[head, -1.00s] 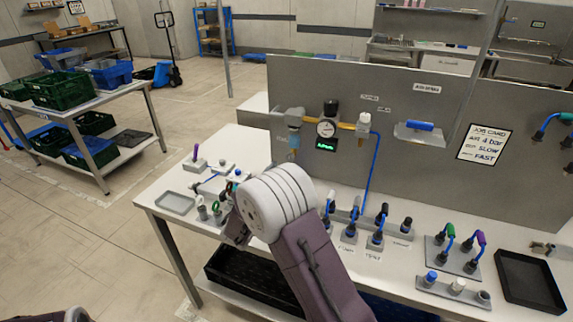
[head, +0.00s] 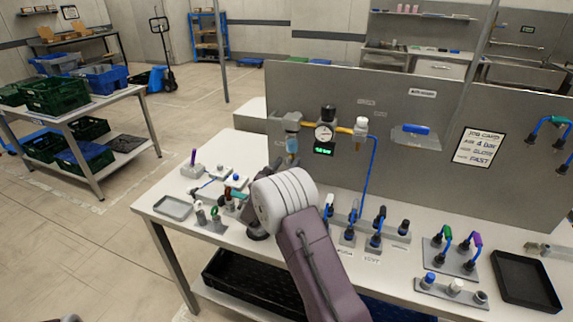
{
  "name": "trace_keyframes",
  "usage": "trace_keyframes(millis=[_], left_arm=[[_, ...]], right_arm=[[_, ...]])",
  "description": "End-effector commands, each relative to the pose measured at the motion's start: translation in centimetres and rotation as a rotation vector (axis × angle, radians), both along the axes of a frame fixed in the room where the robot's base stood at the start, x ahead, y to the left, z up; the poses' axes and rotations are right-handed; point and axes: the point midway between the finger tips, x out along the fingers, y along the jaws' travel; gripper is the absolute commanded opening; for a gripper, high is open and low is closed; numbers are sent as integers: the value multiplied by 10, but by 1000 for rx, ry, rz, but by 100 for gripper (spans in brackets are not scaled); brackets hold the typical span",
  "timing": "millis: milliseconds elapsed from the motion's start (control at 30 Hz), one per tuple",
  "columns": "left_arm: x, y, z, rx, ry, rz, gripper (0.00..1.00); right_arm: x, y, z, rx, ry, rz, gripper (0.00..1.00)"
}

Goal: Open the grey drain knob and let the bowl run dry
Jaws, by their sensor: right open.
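The air filter unit is mounted on the grey panel behind the bench. The drain knob (head: 292,145) sits under the bowl, small and partly hard to make out. My right gripper (head: 280,163) shows dark above and behind my white wrist, just below and left of the knob. It is open, and the wrist hides part of it. I cannot tell whether it touches the knob. The liquid level in the bowl is too small to read. My left gripper is out of view.
A round gauge (head: 324,132) and a green display (head: 323,149) are right of the bowl. A blue hose (head: 371,172) drops to the bench. Small fittings and a grey tray (head: 173,207) are left of my arm. Several plug-in fittings and a black tray (head: 527,281) are to the right.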

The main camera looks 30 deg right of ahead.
Motion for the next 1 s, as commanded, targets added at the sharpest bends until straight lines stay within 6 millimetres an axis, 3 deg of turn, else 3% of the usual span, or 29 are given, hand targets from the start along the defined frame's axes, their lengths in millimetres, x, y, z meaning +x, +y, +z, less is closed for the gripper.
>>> trace_keyframes(millis=[67,200,233,567,767,1000], left_arm=[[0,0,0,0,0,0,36],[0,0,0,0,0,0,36],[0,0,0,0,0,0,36],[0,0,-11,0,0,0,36],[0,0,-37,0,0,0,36],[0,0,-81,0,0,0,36]], right_arm=[[0,0,0,0,0,0,42],[0,0,0,0,0,0,3],[0,0,0,0,0,0,0],[0,1,-3,25,-30,1,0],[0,0,-7,100,-121,0,0],[0,1,-9,241,-288,1,0]])
